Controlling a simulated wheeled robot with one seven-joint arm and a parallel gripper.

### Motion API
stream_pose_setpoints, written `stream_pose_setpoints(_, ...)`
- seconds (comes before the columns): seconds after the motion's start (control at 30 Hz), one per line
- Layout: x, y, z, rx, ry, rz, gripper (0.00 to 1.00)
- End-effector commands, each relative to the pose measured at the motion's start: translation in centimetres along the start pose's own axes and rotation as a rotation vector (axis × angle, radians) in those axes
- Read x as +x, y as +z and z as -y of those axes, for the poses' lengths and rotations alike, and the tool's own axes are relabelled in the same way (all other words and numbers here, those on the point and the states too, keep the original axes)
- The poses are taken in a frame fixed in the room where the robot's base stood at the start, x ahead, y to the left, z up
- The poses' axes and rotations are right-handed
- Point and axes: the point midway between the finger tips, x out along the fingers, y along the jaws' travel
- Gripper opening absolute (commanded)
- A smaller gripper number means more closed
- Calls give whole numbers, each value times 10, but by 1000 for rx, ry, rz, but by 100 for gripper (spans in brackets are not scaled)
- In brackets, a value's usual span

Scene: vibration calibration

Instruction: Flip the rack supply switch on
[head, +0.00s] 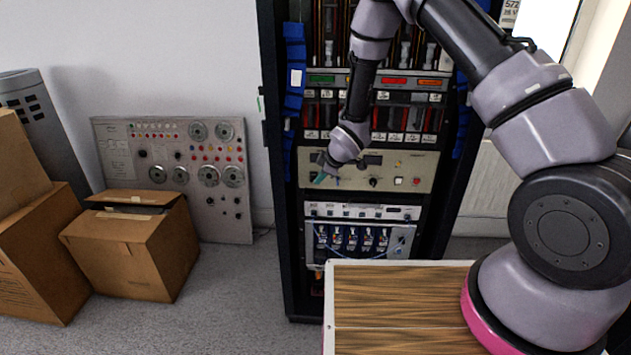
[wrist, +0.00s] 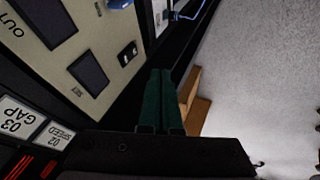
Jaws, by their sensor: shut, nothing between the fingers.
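The equipment rack (head: 276,220) stands in the middle of the head view, with a beige control panel (head: 345,184) at mid height. In the wrist view this panel (wrist: 95,20) shows two dark windows and a small black rocker switch (wrist: 127,54) with a pale mark. I cannot read a label naming it as the supply switch, nor its position. My gripper (wrist: 160,72) has its green fingers together and empty, just beside the rocker in the picture. In the head view my gripper (head: 321,177) is at the panel's left end. Contact cannot be made out.
A wood-topped surface (head: 395,295) stands before the rack. Cardboard boxes (head: 133,250) and a grey instrument panel (head: 172,175) are to the left. A blue cable (wrist: 190,14) shows near the panel in the wrist view. The floor (head: 235,300) left of the rack is clear.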

Motion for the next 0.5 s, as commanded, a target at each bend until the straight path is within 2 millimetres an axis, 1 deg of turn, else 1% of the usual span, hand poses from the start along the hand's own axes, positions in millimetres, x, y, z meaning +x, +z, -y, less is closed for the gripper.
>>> stream_pose_setpoints(0.03,13,1,1,-1,-2,1,0)
stream_pose_setpoints(0.1,28,1,1,-1,-2,1,0)
stream_pose_setpoints(0.27,60,1,1,-1,-1,0,0)
stream_pose_setpoints(0.3,62,1,-9,3,3,-1,0)
stream_pose_setpoints(0.33,65,2,-14,3,3,0,0)
stream_pose_setpoints(0.5,75,2,-28,2,1,-1,0)
